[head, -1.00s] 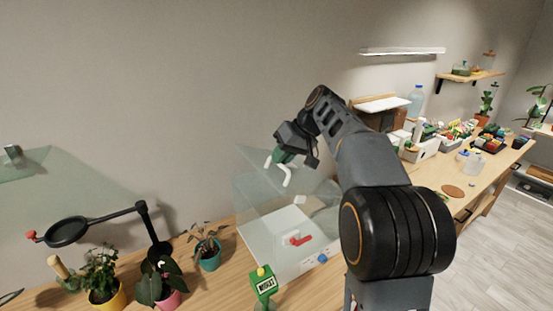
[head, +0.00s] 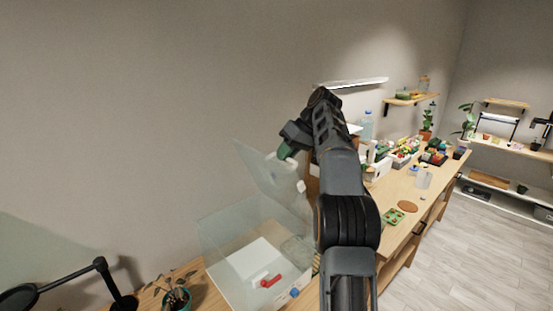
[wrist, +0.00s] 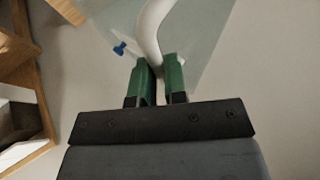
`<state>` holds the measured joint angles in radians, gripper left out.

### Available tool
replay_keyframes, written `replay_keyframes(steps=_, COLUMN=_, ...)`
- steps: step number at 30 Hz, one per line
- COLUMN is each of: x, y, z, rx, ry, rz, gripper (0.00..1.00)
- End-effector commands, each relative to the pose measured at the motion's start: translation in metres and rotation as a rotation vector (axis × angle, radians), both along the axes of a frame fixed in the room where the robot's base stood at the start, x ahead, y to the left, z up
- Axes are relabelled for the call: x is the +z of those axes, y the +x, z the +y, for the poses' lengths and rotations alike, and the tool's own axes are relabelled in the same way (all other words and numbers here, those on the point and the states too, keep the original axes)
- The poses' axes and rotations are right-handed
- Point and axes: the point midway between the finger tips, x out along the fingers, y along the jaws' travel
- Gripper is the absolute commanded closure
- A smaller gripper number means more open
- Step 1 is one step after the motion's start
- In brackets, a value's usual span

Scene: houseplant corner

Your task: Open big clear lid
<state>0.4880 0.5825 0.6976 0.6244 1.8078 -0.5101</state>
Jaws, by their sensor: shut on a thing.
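The big clear lid (head: 262,172) is raised at a steep tilt above the back of a clear box (head: 222,232). A white curved handle (wrist: 150,25) runs up between the green fingers of my gripper (wrist: 159,75), which is shut on it. In the head view my gripper (head: 288,151) is at the lid's upper part, with the arm passing in front of the lid's right side. The lid's pane also shows in the wrist view (wrist: 203,45), pale and see-through. My arm hides part of the box's right side.
In the box lie a white sheet (head: 252,258) and a red-handled item (head: 270,282). A blue knob (head: 294,292) is on its front. A teal-potted plant (head: 178,298) and a black lamp arm (head: 85,272) stand left. The bench to the right holds trays and bottles.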

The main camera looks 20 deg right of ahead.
Motion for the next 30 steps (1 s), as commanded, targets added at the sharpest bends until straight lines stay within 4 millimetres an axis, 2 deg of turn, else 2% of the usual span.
replay_keyframes(steps=1, x=-0.014, y=0.003, z=-0.009, rx=-0.004, ry=0.0, rz=0.028, gripper=1.0)
replay_keyframes(steps=12, x=-0.011, y=0.007, z=-0.022, rx=0.0, ry=0.0, rz=0.028, gripper=1.0)
replay_keyframes(steps=29, x=-0.01, y=0.008, z=-0.023, rx=0.0, ry=0.0, rz=0.027, gripper=1.0)
replay_keyframes(steps=30, x=-0.01, y=0.008, z=-0.024, rx=0.0, ry=0.0, rz=0.027, gripper=0.85)
